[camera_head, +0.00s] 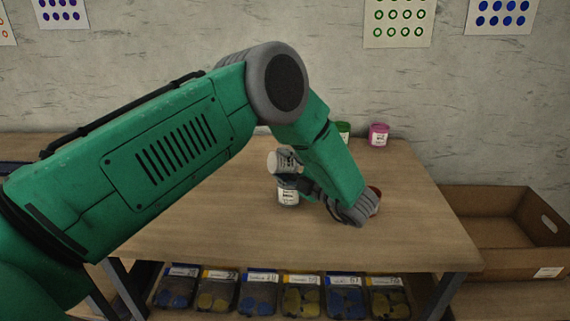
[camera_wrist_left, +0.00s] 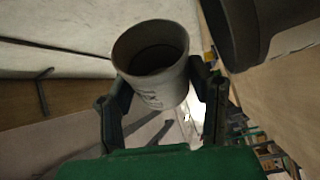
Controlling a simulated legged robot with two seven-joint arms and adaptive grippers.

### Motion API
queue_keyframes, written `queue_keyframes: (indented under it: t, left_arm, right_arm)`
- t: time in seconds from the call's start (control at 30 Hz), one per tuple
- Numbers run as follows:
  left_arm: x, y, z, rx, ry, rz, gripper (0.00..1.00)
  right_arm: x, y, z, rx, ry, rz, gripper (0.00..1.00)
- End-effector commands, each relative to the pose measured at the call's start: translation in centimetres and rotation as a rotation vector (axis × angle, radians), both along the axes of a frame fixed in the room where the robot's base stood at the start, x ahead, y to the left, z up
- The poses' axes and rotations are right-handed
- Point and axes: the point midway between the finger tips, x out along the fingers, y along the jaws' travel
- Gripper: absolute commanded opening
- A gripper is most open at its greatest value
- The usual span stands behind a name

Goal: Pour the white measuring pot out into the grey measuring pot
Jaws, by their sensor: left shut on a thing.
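My left gripper (camera_head: 290,172) is shut on a pale pot, which I take as the white measuring pot (camera_head: 277,161). It is held tilted above the table. In the left wrist view the white measuring pot (camera_wrist_left: 152,84) sits between the fingers, its round mouth visible and its inside dark. A whitish labelled container (camera_head: 288,196) stands just below it in the head view, partly hidden by the gripper. I cannot tell whether this is the grey measuring pot. A dark grey round form (camera_wrist_left: 240,35) is close by in the left wrist view, cut by the frame. No pouring stream shows.
A pink jar (camera_head: 379,135) and a partly hidden green jar (camera_head: 343,131) stand at the table's back. A reddish-brown container (camera_head: 376,194) shows behind my wrist. Several labelled bins (camera_head: 260,293) are below. A cardboard box (camera_head: 500,235) is at the right. The table's (camera_head: 430,235) front right is clear.

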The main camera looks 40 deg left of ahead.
Motion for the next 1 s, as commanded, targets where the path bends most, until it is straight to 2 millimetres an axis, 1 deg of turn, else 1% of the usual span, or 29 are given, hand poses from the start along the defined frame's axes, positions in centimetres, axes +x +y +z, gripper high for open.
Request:
queue_keyframes:
  t: [0.13, 0.43, 0.6, 0.7, 1.0]
  left_arm:
    - [-0.4, 0.3, -0.3, -0.055, -0.097, 0.001, 0.16]
    - [-0.5, 0.3, -0.5, -0.072, -0.129, 0.001, 0.16]
    - [-1.1, 0.6, -1.2, -0.163, -0.291, 0.002, 0.16]
    - [-1.2, 0.7, -1.5, -0.197, -0.353, 0.001, 0.16]
    - [-1.2, 0.7, -1.5, -0.212, -0.378, 0.000, 0.16]
  right_arm:
    - [0.0, 0.0, -0.1, 0.000, 0.000, 0.000, 0.40]
    - [0.0, 0.0, -0.2, 0.000, 0.000, 0.000, 0.40]
    - [0.0, 0.0, -0.7, 0.000, 0.000, 0.000, 0.40]
    - [0.0, 0.0, -0.8, 0.000, 0.000, 0.000, 0.40]
    - [0.0, 0.0, -0.7, 0.000, 0.000, 0.000, 0.40]
